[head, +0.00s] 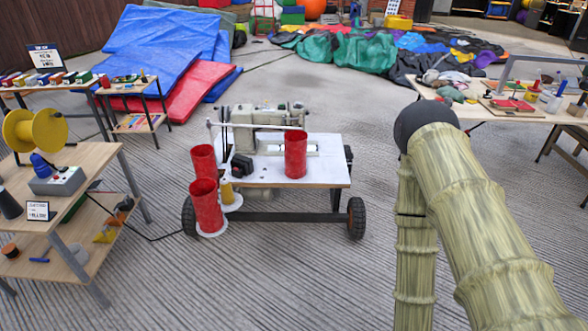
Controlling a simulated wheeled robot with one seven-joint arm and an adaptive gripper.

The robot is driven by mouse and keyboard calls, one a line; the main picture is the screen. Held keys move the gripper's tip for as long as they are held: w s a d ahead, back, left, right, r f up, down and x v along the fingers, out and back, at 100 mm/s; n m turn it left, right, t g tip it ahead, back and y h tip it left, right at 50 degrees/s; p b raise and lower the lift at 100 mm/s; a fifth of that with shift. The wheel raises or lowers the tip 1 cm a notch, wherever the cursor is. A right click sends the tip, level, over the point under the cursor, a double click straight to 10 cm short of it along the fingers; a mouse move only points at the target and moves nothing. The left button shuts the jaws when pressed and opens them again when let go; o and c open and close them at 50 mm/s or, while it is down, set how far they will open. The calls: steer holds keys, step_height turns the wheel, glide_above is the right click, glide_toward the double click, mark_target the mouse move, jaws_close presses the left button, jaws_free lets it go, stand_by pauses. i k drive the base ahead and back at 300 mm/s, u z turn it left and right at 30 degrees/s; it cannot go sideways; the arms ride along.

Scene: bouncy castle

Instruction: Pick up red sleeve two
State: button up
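Three red sleeves, open-topped upright tubes, show at the wheeled sewing cart. One red sleeve (295,157) stands on the white cart top (318,176), right of the middle. Another red sleeve (203,161) is at the cart's left side, partly hidden by a nearer red sleeve (207,208), which sits on a white round plate (212,229). No readable marking tells which is sleeve two. My arm, in a ribbed khaki cover, rises at the right and bends down again at a dark joint. My gripper is out of view, and all three sleeves stand clear of the visible arm.
A grey-green sewing machine (257,129) stands at the back of the cart. A wooden bench (88,165) with a yellow reel (35,130) is at the left, and a cluttered table (535,116) is at the right. Grey floor in front of the cart is clear.

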mark_target(295, 146)
steer(key=u, duration=0.9)
steer(key=i, duration=2)
steer(key=z, duration=0.8)
